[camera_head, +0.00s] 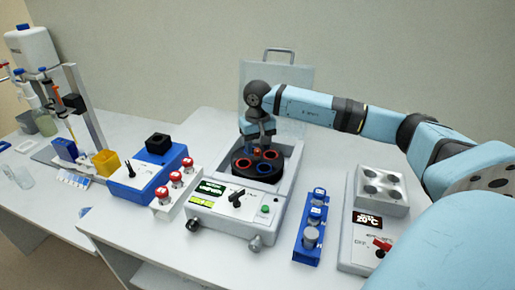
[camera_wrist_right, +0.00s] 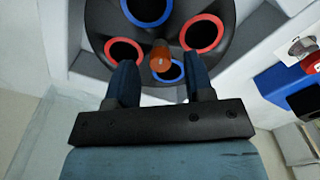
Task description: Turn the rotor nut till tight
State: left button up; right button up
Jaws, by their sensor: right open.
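The rotor nut is a small orange-brown knob (camera_wrist_right: 161,54) at the centre of the dark rotor (camera_wrist_right: 226,12). In the head view the rotor (camera_head: 241,178), with red-ringed and blue-ringed holes, sits inside the open centrifuge (camera_head: 222,220). My right gripper (camera_wrist_right: 161,72) is open, its two dark fingers apart on either side of the nut's line. In the head view the right gripper (camera_head: 259,138) points down just above the rotor and partly hides the nut. I cannot tell whether the fingers touch anything. My left gripper does not show.
The centrifuge lid (camera_head: 285,75) stands raised behind the rotor. A blue rack (camera_head: 308,245) with capped tubes stands to the right, near a heater block (camera_head: 361,225). Red-capped tubes (camera_head: 175,180) and a blue device (camera_head: 152,178) stand to the left.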

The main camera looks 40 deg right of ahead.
jog(key=shift+f, duration=0.7)
grip_shut()
jog(key=shift+m, duration=0.7)
